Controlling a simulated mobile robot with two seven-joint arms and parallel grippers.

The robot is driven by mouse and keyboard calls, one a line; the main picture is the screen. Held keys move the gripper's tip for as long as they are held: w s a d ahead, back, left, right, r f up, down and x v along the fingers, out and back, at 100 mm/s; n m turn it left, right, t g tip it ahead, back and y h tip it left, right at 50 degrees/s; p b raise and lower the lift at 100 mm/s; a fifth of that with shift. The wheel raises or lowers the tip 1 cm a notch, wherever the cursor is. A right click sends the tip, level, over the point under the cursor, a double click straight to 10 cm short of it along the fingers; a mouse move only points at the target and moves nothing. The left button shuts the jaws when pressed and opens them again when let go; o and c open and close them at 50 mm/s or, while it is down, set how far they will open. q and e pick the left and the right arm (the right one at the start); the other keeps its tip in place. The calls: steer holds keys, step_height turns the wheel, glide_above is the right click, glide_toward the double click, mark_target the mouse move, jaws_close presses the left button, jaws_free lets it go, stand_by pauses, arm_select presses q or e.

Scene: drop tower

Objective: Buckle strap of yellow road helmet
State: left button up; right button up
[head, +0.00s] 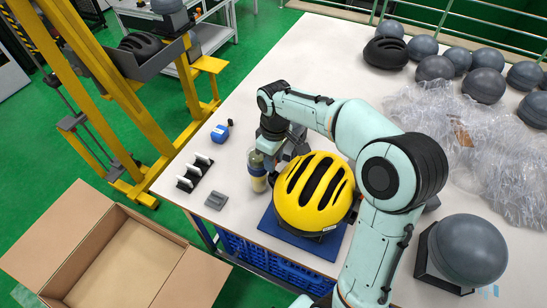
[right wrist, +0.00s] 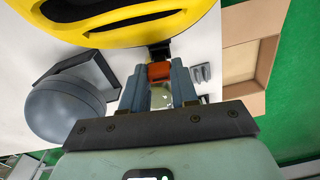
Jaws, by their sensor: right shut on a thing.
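The yellow road helmet (head: 313,192) with black vents sits on a blue mat (head: 331,246) near the table's front edge. Its yellow shell (right wrist: 160,38) fills the top of the right wrist view. My right gripper (head: 294,150) is at the far left side of the helmet, its fingertips largely hidden in the head view. In the right wrist view its two fingers (right wrist: 156,83) are shut on a small orange-red buckle piece (right wrist: 160,71). A short black strap (right wrist: 160,52) runs from this piece up toward the helmet. The other strap end is hidden. My left gripper is not in view.
A bottle (head: 257,172) stands close left of my right gripper. A black rack (head: 195,172), a grey block (head: 216,200) and a blue item (head: 220,132) lie further left. A grey headform (head: 467,249) stands right. An open cardboard box (head: 115,262) is below left.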

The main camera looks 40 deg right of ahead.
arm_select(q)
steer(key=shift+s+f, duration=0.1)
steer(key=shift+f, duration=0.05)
arm_select(e)
steer(key=shift+f, duration=0.2)
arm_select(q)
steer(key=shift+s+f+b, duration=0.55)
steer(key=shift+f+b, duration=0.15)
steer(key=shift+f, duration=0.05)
arm_select(e)
steer(key=shift+f, duration=1.1)
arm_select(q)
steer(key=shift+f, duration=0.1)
arm_select(e)
steer(key=shift+f, duration=0.2)
steer(key=o, duration=0.9)
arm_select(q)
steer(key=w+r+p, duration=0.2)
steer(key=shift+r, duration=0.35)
arm_select(e)
step_height(320, 180, up, 13)
steer(key=shift+d+r, duration=0.2)
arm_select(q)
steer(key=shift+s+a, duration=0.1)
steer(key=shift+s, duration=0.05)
arm_select(e)
steer(key=shift+f, duration=0.1)
